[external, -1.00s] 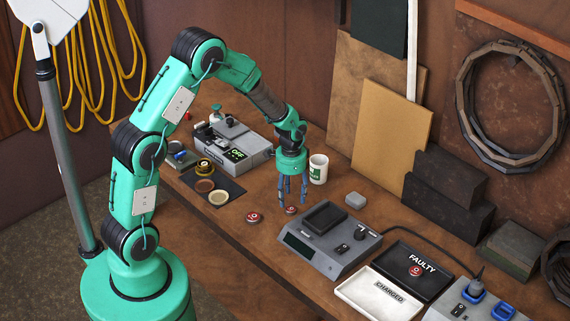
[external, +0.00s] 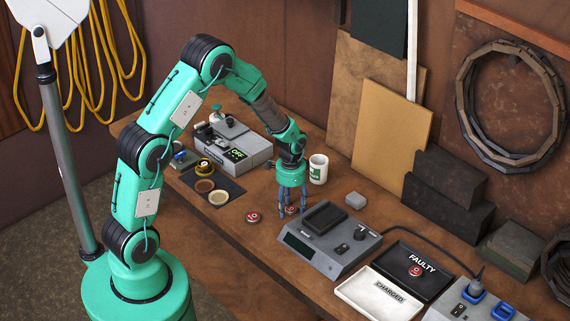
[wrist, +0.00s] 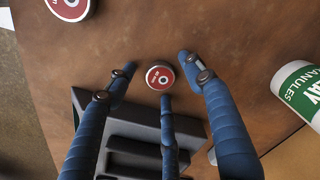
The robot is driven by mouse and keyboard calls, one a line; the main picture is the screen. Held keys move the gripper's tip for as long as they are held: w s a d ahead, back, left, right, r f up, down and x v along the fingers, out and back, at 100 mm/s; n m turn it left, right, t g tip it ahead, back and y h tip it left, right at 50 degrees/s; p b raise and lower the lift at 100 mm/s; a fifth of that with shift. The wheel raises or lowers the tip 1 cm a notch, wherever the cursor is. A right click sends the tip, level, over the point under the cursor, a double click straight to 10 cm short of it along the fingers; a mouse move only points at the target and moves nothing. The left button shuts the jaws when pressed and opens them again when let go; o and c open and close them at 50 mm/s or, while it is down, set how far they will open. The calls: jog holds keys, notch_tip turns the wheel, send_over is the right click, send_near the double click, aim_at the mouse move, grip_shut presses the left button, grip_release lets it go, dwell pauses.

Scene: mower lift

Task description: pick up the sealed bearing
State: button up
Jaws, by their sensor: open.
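Small round red-faced discs with silver rims, which look like the sealed bearings, lie on the bench. One disc (wrist: 160,75) is between the fingertips of my gripper (wrist: 157,78) in the wrist view; in the external view this disc (external: 291,210) is partly hidden by the fingers. A second disc (external: 253,217) lies to its left, and shows cut off at the top left of the wrist view (wrist: 70,6). A third disc (external: 415,270) lies in the black FAULTY tray (external: 432,287). My three-fingered blue gripper (external: 291,211) is open, pointing down around the first disc and not closed on it.
A grey device (external: 318,258) with a dark recess stands close to the right of my gripper. A white CHARGED tray (external: 352,290) lies front right. A grey OFF device (external: 255,158) and dark mat (external: 230,188) are left.

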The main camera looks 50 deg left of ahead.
aim_at(291, 208)
jog(key=shift+c, duration=0.3)
jog(key=c, duration=1.2)
jog(key=shift+c, duration=0.2)
jog(key=shift+r, duration=0.85)
notch_tip(291, 208, up, 2)
jog(key=shift+r+p, duration=0.1)
jog(key=shift+p, duration=0.35)
jog(key=s, duration=0.5)
jog(key=s+p, duration=0.1)
jog(key=s, duration=0.4)
jog(key=s+r, duration=0.1)
jog(key=s, duration=0.5)
jog(key=shift+d, duration=0.1)
